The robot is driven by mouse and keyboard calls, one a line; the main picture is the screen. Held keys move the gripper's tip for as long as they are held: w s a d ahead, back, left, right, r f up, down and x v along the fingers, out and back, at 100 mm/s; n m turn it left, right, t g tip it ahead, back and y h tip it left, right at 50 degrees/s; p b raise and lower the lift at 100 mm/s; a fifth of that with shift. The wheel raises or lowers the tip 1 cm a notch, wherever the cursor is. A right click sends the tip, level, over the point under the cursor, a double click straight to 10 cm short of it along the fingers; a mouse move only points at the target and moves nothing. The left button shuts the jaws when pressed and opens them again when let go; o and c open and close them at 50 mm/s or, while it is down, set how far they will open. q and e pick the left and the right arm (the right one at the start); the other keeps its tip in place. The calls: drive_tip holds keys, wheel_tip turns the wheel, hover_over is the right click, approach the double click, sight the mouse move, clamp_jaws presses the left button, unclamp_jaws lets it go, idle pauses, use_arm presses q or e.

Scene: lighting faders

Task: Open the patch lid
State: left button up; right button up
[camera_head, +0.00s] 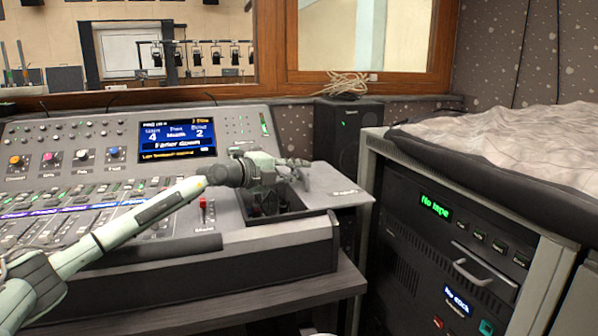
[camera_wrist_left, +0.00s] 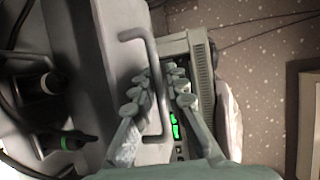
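The patch lid (camera_head: 335,187) is a flat grey panel with a small label at the console's right end. It lies level and juts past the console's right side. A dark compartment (camera_head: 288,211) lies uncovered to its left. In the left wrist view, the lid (camera_wrist_left: 117,62) carries a thin bent grey handle (camera_wrist_left: 155,85); black plugs (camera_wrist_left: 45,85) show in the compartment. My left gripper (camera_head: 298,167) is at the lid. In the left wrist view its fingers (camera_wrist_left: 161,84) stand either side of the handle, with apparent gaps; contact is unclear. My right gripper is out of view.
The console (camera_head: 280,250) has faders, a red-topped lever (camera_head: 203,206) and a lit screen (camera_head: 165,140). A black speaker (camera_head: 345,135) stands behind the lid. An equipment rack (camera_head: 410,260) is close on the right, with a narrow gap between.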

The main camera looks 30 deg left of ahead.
use_arm(q)
drive_tip(key=shift+s, duration=0.1)
drive_tip(key=shift+s+a, duration=0.15)
drive_tip(key=shift+s, duration=0.2)
drive_tip(key=v, duration=0.6)
drive_tip(key=shift+s+r, duration=0.2)
drive_tip(key=shift+s, duration=0.05)
